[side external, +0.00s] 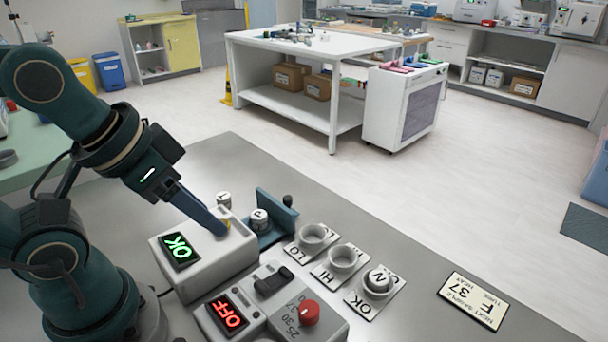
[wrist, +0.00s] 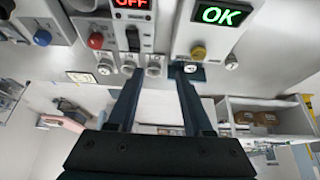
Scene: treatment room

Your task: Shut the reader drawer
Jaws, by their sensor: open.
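The white reader (side external: 205,262) stands on the grey bench with a green OK display, which also shows in the wrist view (wrist: 222,14). Its teal drawer (side external: 277,214) stands out from the far right side, with an upright front plate and a dark knob (side external: 288,200). A white-capped vial (side external: 259,219) sits in the drawer. My gripper (side external: 220,230) is above the reader in the side view, near a yellow button (wrist: 198,52). In the wrist view my gripper (wrist: 156,75) has its fingers apart with nothing held; the right fingertip partly covers the drawer. Contact cannot be told.
The heater block (side external: 268,310) has a red OFF display, a dark switch and a red knob (side external: 309,312). Three cups stand on cards LO, HI and OK (side external: 376,284); the OK cup holds a vial marked N. A sample card (side external: 474,300) lies right. Bench beyond the drawer is clear.

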